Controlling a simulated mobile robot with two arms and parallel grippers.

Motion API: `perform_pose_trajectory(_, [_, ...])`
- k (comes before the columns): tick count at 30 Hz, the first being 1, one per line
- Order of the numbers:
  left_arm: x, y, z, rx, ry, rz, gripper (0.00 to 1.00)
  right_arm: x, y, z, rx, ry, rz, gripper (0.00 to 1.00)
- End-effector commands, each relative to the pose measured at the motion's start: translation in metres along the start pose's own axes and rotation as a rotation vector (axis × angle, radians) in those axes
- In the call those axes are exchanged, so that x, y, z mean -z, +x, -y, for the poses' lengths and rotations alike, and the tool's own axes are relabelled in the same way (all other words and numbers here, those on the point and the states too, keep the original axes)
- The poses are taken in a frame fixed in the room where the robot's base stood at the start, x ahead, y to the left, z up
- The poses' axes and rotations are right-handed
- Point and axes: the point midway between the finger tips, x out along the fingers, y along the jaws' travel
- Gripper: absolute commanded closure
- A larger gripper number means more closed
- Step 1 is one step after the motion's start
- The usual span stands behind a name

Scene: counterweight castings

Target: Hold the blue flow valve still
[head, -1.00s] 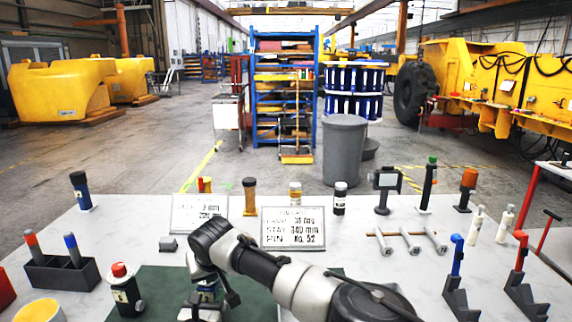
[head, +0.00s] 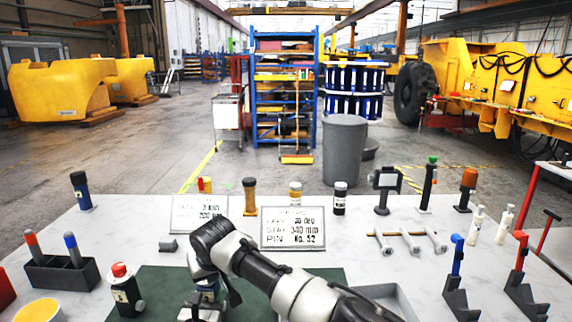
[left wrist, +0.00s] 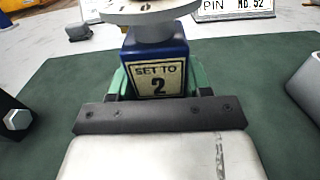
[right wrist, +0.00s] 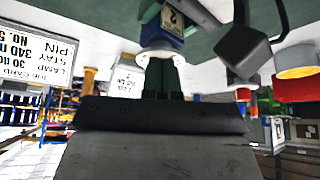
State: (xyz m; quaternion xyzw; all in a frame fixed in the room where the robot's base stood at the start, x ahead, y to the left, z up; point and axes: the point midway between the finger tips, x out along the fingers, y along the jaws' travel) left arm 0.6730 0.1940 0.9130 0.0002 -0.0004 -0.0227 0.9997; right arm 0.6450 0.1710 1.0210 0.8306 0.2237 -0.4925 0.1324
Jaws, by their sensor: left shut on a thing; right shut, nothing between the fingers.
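The blue flow valve (left wrist: 160,75) fills the middle of the left wrist view, upright on the green mat, with a "SET TO 2" label and a pale round dial on top. My left gripper (left wrist: 158,90) has its green fingers shut on the valve's body.
A black box with a red button (head: 124,288) stands left of the valve. A grey tray (left wrist: 307,82) lies right of it. A sign (head: 293,229) stands behind. Bottles and tools line the table's back and right. A black block (right wrist: 245,50) shows near the right gripper.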

Motion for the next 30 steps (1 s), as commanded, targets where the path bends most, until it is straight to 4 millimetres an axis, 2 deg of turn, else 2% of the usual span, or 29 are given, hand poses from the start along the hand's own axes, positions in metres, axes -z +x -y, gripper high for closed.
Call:
perform_pose_trajectory(14, [0.003, -0.001, -0.002, -0.003, 0.002, -0.006, 0.94, -0.006, -0.005, -0.001, 0.000, 0.000, -0.001, 1.00])
perform_pose_trajectory(30, [0.004, -0.001, -0.002, -0.003, 0.003, -0.006, 0.94, 0.021, -0.054, 0.000, 0.001, 0.000, -0.001, 1.00])
